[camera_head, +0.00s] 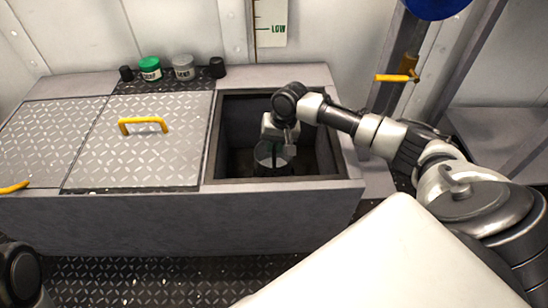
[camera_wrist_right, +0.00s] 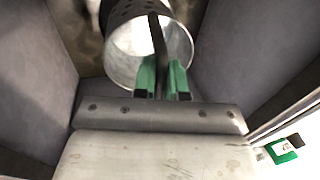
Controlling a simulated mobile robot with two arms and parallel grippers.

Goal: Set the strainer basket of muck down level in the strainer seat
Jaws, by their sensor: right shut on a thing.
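The strainer basket (camera_head: 265,155) is a grey metal cylinder down inside the open well of the long bench. In the right wrist view the basket (camera_wrist_right: 122,48) shows its bright inner wall and perforated side, and it looks tilted from this camera. My right gripper (camera_head: 279,146) reaches down into the well from above. Its green fingers (camera_wrist_right: 163,78) are shut on the basket's dark upright handle (camera_wrist_right: 158,45). I cannot make out muck inside. The strainer seat is not clearly visible, and I cannot tell whether the basket touches it. My left gripper is out of view.
The well's rim (camera_head: 280,182) and steep walls surround my gripper closely. A closed tread-plate lid with a yellow handle (camera_head: 143,125) lies left of it. A green jar (camera_head: 150,69), a grey jar (camera_head: 183,68) and black knobs (camera_head: 217,68) stand along the back edge.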

